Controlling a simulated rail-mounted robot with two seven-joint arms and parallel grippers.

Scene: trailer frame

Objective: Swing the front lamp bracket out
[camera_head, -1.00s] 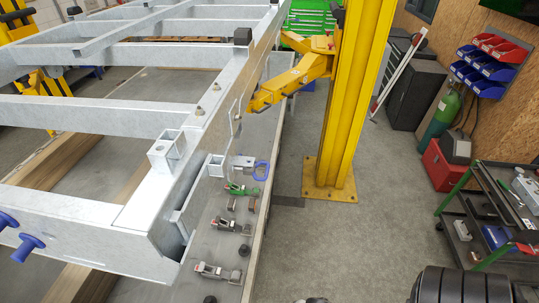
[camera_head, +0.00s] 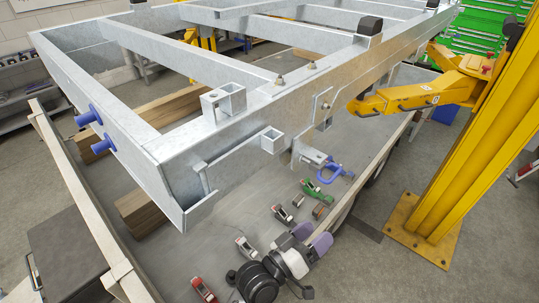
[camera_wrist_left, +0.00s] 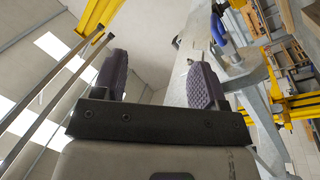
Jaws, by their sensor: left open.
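The galvanised trailer frame (camera_head: 270,100) fills the middle of the head view. A thin bar bracket (camera_head: 232,149) with a square tube end (camera_head: 271,141) lies along its near side at the front corner; it looks like the lamp bracket. A metal piece with a blue handle (camera_head: 331,175) is just right of and below it; a blue handle also shows in the left wrist view (camera_wrist_left: 218,27). My left gripper (camera_head: 309,240) is below these, open and empty, its purple fingers apart and touching nothing. The fingers also show in the wrist view (camera_wrist_left: 156,80). My right gripper is not visible.
A yellow post (camera_head: 460,150) with a yellow arm (camera_head: 415,97) stands at the right. Several small clamps, one green (camera_head: 316,191), one red (camera_head: 202,290), lie below the frame. Blue pegs (camera_head: 88,118) stick out from the frame's front end. Wooden blocks (camera_head: 145,210) lie underneath.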

